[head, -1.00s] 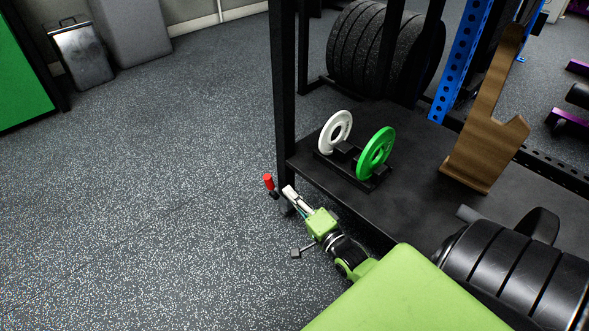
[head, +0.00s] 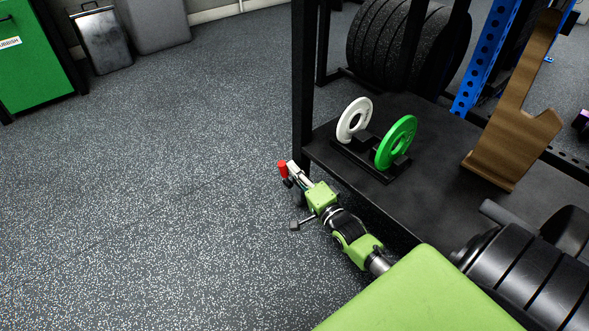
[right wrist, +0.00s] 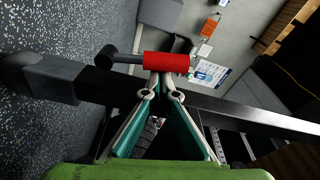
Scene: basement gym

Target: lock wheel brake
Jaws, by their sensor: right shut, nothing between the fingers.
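A red-gripped brake lever (head: 283,169) sticks out near the foot of the black rack post (head: 303,80). In the right wrist view the red grip (right wrist: 166,63) lies crosswise just beyond the fingertips, joined to a dark grey rod at its left. My right gripper (head: 292,172) is shut with nothing between its fingers. In the right wrist view its fingertips (right wrist: 163,80) meet just below the red grip; whether they touch it, I cannot tell. The wheel is mostly hidden by the gripper. My left gripper is out of view.
The rack's black shelf (head: 415,205) stands right of my gripper, bearing a white plate (head: 354,120), a green plate (head: 396,142) and a wooden stand (head: 510,135). A green cabinet (head: 35,65) stands far left. The speckled floor (head: 180,210) on the left is clear.

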